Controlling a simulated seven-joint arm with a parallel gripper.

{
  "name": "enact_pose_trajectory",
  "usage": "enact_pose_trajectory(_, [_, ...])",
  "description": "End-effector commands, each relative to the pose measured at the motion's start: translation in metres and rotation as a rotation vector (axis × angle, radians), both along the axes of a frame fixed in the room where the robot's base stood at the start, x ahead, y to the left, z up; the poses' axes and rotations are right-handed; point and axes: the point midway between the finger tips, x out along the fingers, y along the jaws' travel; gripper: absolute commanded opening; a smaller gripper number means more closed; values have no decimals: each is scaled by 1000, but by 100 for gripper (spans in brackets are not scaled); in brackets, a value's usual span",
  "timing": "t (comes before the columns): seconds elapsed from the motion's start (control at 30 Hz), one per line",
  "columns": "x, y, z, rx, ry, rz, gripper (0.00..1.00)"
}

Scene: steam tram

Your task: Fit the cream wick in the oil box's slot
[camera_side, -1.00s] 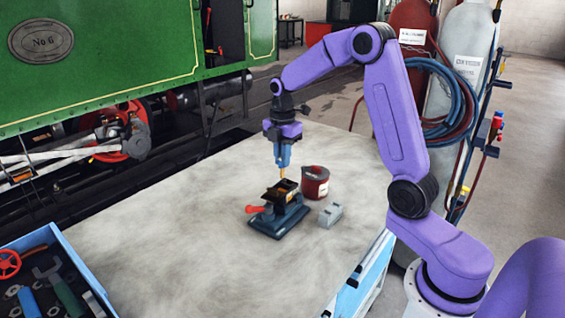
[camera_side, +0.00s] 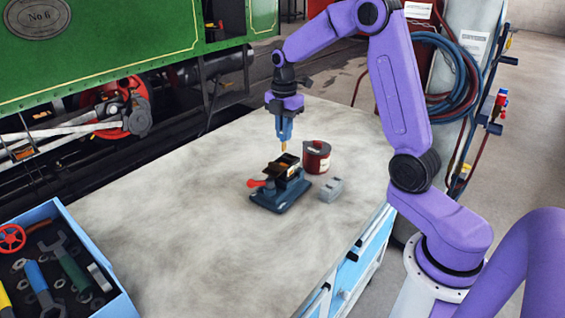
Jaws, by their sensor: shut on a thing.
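My gripper (camera_side: 284,142) points straight down and is shut on the cream wick (camera_side: 284,148), which shows as a short orange-cream tip below the jaws. The dark oil box (camera_side: 286,166) is directly below, held in a blue-grey vise (camera_side: 280,194) with a red handle. The wick's lower end appears just above or at the box's open top. I cannot tell whether they touch. The slot is too small to make out.
A red can (camera_side: 316,157) and a small grey block (camera_side: 331,189) stand right of the vise. A blue tool tray (camera_side: 98,250) is at the lower left. The pale bench top (camera_side: 180,205) is otherwise clear. A green tram stands behind.

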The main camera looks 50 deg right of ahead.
Motion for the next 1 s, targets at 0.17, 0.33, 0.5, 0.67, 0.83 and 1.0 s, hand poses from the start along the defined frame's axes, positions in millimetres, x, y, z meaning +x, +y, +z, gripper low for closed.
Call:
enact_pose_trajectory(0.17, [0, 0, 0, 0, 0, 0, 0])
enact_pose_trajectory(0.33, [0, 0, 0, 0, 0, 0, 0])
enact_pose_trajectory(0.5, [0, 0, 0, 0, 0, -2, 0])
enact_pose_trajectory(0.67, [0, -2, 1, 0, 0, -67, 0])
enact_pose_trajectory(0.83, [1, -7, 2, 0, -1, -284, 0])
enact_pose_trajectory(1.0, [1, -13, 4, 0, -1, -574, 0])
